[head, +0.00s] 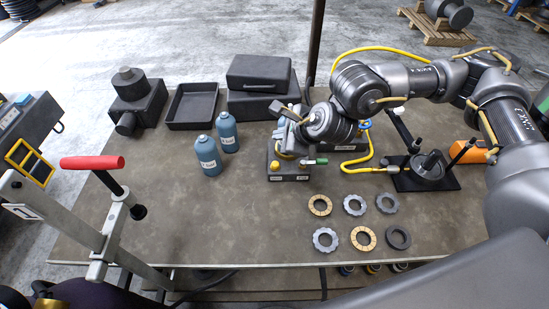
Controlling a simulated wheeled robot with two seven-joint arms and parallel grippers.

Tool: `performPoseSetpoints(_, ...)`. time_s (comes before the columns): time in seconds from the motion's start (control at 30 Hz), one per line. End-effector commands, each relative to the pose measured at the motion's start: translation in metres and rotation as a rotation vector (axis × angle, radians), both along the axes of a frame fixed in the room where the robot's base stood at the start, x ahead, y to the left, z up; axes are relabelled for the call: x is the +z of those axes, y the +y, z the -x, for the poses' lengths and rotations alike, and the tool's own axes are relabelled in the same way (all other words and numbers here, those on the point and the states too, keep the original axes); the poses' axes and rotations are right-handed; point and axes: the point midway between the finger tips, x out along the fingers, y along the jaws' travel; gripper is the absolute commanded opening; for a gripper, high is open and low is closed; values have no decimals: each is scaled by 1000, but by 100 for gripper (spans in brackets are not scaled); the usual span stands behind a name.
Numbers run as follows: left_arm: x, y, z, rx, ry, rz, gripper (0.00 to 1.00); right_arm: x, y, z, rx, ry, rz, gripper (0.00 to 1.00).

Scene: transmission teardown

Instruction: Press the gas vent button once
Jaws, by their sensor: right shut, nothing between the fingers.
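A small dark box (288,176) with a yellow button (275,166) on its front left stands near the middle of the bench. A green-ended valve handle (315,162) sticks out on its right side. I take the yellow button for the gas vent button; its label is too small to read. My right gripper (286,112) is shut and empty, above and behind the box. The wrist hides part of the box's back, and I cannot tell whether the gripper touches it. My left gripper is not in view.
Two blue bottles (207,154) stand left of the box. Several ring plates (325,239) lie at front right. A yellow hose (371,150) runs to a black fixture (425,172). A tray (192,106) and black cases (258,73) stand behind. A red-handled press (92,162) stands left.

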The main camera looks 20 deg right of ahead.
Motion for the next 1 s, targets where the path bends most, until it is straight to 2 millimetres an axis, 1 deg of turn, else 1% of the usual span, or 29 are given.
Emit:
performPoseSetpoints(0.03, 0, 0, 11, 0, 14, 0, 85, 0, 2, -1, 2, 1, 0, 0)
performPoseSetpoints(0.1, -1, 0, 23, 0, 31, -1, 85, 0, 3, -1, 4, 1, -1, 0)
performPoseSetpoints(0.23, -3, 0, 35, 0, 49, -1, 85, -3, 3, -1, 3, 1, -1, 0)
performPoseSetpoints(0.33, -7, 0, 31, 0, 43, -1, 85, -8, 2, -1, 2, 1, -2, 0)
performPoseSetpoints(0.5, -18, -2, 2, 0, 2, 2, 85, -23, 0, 0, 0, 1, -1, 0)
performPoseSetpoints(0.6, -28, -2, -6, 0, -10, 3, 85, -36, 0, 0, -2, 1, -1, 0)
performPoseSetpoints(0.67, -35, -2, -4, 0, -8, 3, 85, -44, 0, 0, -2, 1, -2, 0)
performPoseSetpoints(0.9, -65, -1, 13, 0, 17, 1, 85, -78, 0, 0, -1, 0, -2, 0)
performPoseSetpoints(1.0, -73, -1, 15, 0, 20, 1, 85, -85, 0, 0, -1, -1, -2, 0)
